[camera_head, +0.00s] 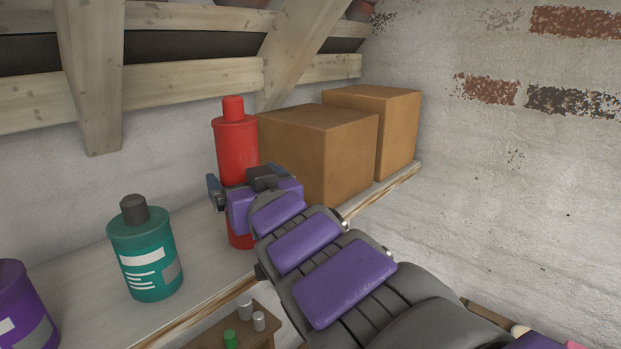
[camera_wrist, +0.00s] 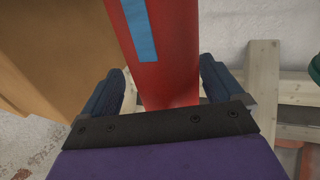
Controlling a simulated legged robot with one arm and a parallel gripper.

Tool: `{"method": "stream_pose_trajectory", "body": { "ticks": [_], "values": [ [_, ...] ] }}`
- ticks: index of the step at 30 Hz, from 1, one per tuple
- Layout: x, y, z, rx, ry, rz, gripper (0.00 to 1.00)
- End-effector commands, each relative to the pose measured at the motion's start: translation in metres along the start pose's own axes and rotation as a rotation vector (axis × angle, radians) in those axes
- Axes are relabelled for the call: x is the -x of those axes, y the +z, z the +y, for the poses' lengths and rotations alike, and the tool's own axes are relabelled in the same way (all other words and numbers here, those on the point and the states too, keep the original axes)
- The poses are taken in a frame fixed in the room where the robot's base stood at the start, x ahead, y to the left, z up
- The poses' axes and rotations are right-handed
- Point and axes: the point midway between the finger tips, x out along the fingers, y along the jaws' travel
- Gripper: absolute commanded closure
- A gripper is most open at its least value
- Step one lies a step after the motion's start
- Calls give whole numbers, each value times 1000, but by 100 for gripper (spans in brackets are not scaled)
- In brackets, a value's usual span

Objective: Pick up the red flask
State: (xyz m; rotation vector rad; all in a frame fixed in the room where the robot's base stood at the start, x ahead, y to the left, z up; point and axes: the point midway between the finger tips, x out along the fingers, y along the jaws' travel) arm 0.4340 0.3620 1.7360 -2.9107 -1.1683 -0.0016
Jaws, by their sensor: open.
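The red flask (camera_head: 236,150) stands upright on the wooden shelf (camera_head: 208,242) in the head view, with a narrower red cap on top. My gripper (camera_head: 236,190) is at the flask's middle, and my arm hides part of its lower body. In the wrist view the red flask (camera_wrist: 165,55), with a blue stripe on it, passes between the two fingers of my open gripper (camera_wrist: 162,85). A gap shows between the flask and the right finger. The left finger is also apart from it.
Two cardboard boxes (camera_head: 320,150) stand close to the right of the flask. A teal bottle (camera_head: 146,255) and a purple bottle (camera_head: 22,310) stand to its left. Wooden beams (camera_head: 190,80) run above. A small low table (camera_head: 240,325) with several small items is below.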

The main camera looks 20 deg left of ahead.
Motion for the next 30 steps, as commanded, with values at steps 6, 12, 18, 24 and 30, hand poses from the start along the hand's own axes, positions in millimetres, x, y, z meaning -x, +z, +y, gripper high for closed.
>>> {"method": "stream_pose_trajectory", "body": {
  "ticks": [6,12,18,24,30],
  "values": [
    [-17,1,-2,3,-1,-2,6],
    [-16,1,-1,2,-1,-1,8],
    [-12,-1,2,-1,-1,2,27],
    [-14,0,1,0,-1,1,46],
    [-16,1,-2,2,-1,-1,65]
  ]
}}
